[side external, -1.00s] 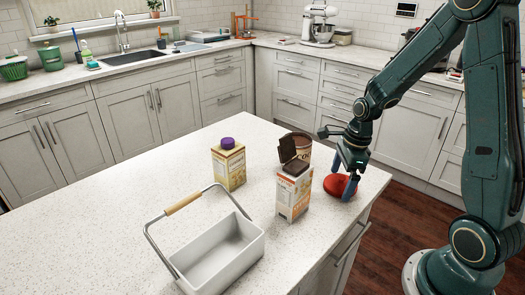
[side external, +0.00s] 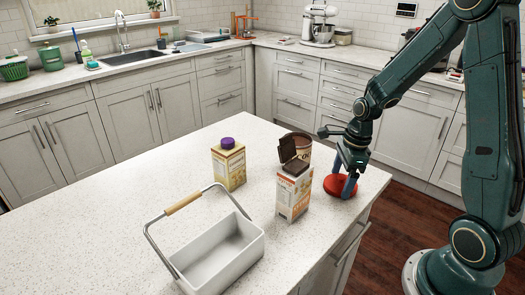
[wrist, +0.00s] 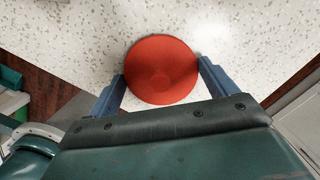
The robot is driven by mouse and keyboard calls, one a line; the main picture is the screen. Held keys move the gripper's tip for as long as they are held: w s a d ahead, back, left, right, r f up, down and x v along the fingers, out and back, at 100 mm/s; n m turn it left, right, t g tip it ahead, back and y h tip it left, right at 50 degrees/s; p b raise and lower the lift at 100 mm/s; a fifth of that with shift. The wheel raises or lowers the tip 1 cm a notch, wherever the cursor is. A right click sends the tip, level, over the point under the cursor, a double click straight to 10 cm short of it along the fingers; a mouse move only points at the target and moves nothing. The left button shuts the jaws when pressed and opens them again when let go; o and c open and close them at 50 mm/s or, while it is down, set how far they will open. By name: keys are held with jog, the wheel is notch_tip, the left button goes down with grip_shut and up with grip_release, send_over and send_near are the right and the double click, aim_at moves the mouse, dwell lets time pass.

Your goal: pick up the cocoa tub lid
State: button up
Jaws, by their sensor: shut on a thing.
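The cocoa tub lid is a round red disc (side external: 340,186) near the right edge of the island counter. It also shows in the wrist view (wrist: 162,70), lying flat against the speckled top. My gripper (side external: 347,184) reaches down over it, with a blue finger on either side. In the wrist view my gripper (wrist: 160,85) has both fingers against the lid's rim, shut on it. The lid appears to rest on the counter. The brown cocoa tub (side external: 302,143) stands behind a carton and is partly hidden.
A yellow carton with a purple cap (side external: 229,166) stands farther left. A white basket (side external: 222,254) with a wooden handle is at the front. The counter's left part is clear.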

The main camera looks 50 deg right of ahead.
jog(key=shift+r, duration=0.1)
notch_tip(320, 180, up, 20)
dwell(0.7)
jog(key=shift+w, duration=0.1)
dwell(0.4)
send_over(296, 139)
jog(key=f, duration=0.3)
jog(key=shift+d+f, duration=0.15)
jog(key=shift+d, duration=0.05)
jog(key=shift+s+f, duration=0.1)
jog(key=shift+s, duration=0.1)
jog(key=shift+f, duration=3.05)
jog(key=shift+f, duration=0.2)
dwell(0.4)
